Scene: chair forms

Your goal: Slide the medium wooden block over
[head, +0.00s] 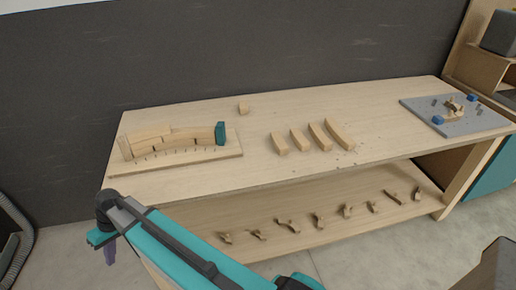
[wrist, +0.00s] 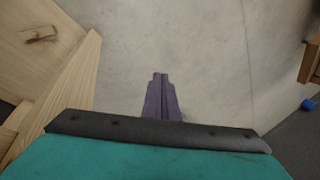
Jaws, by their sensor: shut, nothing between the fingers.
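Several curved wooden blocks of graded length stand in a row on the middle of the table, from a short one (head: 278,144) at the left to a long one (head: 340,134) at the right. Between them are two mid-length blocks, one shorter (head: 300,141) and one longer (head: 320,136); I cannot tell which is the medium one. My gripper (head: 111,256) has purple fingers pointing down, off the table's left front corner and well away from the row. In the wrist view its fingers (wrist: 160,76) are together and empty over bare floor.
A wooden form (head: 185,158) with stacked strips and a teal block (head: 220,133) is at the left of the table (head: 260,107). A small cube (head: 243,109) lies behind. A grey pegboard (head: 462,127) is at the right. Several small pieces lie on the lower shelf (head: 190,225).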

